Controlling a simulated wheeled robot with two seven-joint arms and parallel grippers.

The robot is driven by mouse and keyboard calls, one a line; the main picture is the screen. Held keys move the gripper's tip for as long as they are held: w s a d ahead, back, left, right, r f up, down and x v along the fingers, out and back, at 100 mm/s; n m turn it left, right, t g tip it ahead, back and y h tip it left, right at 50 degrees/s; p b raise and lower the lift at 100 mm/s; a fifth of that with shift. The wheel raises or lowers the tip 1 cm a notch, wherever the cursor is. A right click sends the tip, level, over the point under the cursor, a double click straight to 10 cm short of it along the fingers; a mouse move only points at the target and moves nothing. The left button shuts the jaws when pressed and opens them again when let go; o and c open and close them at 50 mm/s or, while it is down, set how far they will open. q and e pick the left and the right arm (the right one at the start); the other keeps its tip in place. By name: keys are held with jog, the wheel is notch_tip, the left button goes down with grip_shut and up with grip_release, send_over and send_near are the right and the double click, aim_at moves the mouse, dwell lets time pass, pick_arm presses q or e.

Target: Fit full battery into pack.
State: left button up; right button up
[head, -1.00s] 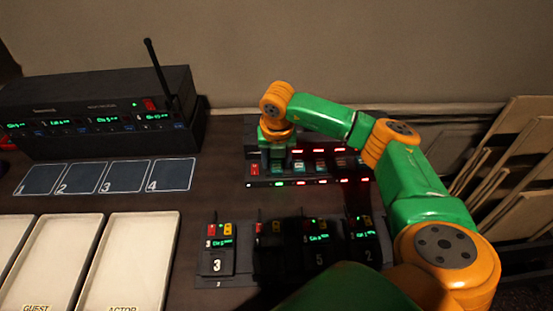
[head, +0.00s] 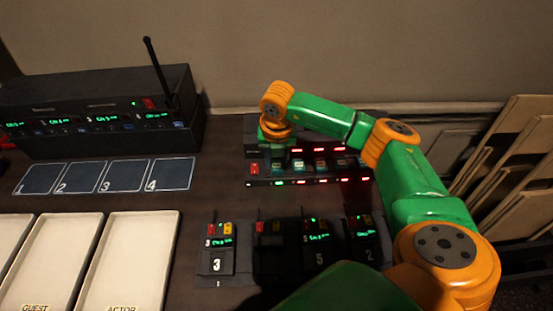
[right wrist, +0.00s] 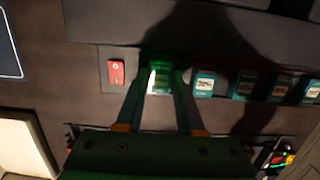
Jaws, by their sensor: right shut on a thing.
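My right gripper (right wrist: 160,85) reaches down over the charger (head: 253,183) and is shut on a green-lit battery (right wrist: 160,78) at the charger's left end, beside a red block. In the head view the gripper (head: 275,160) is small and its fingertips are partly hidden. I cannot tell whether the battery still sits in its slot. Several other batteries (right wrist: 204,83) stand in a row to its right. Packs stand in front: pack 3 (head: 217,260), a dark pack (head: 270,240) with no lit display, pack 5 (head: 318,245) and pack 2 (head: 365,240). My left gripper is not in view.
A black receiver rack (head: 100,105) with an antenna stands at the back left, with numbered squares (head: 105,176) in front. Pale trays (head: 130,260) lie at the front left. My right arm crosses the right side of the desk and partly shades the packs.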

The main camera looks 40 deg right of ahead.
jog(key=shift+r, duration=0.15)
jog(key=shift+r+p, duration=2.05)
jog(key=shift+r, duration=0.4)
jog(key=shift+f, duration=0.1)
